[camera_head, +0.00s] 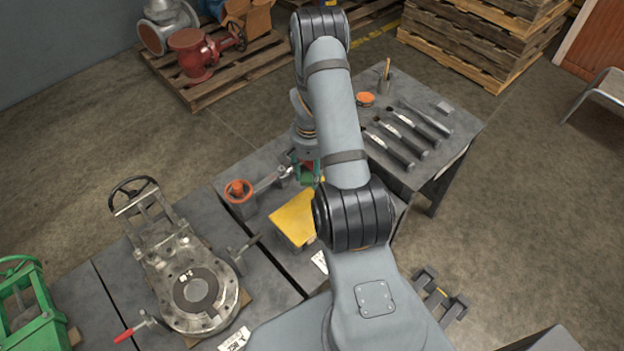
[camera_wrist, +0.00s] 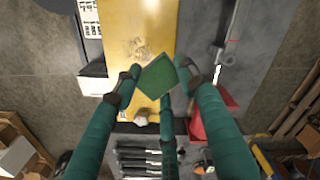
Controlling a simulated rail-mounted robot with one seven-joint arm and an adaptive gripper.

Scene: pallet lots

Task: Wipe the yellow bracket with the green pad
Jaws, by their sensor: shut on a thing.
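The yellow bracket (camera_head: 293,220) lies on the grey bench, partly hidden by my arm in the head view. In the wrist view the yellow bracket (camera_wrist: 148,28) runs down from the top edge, with a dull smudged patch left of its middle. My gripper (camera_wrist: 162,73) has teal fingers and is shut on the green pad (camera_wrist: 159,76). The pad appears as a tilted square over the bracket's surface. I cannot tell whether it touches. In the head view my gripper (camera_head: 307,174) is at the bracket's far end, largely hidden behind my arm.
A large grey valve body (camera_head: 192,285) stands left of the bracket, and an orange-topped fitting (camera_head: 238,190) is nearer it. Several dark-handled tools (camera_head: 405,132) lie on the far bench. A red object (camera_wrist: 215,112) is close to the right finger in the wrist view.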

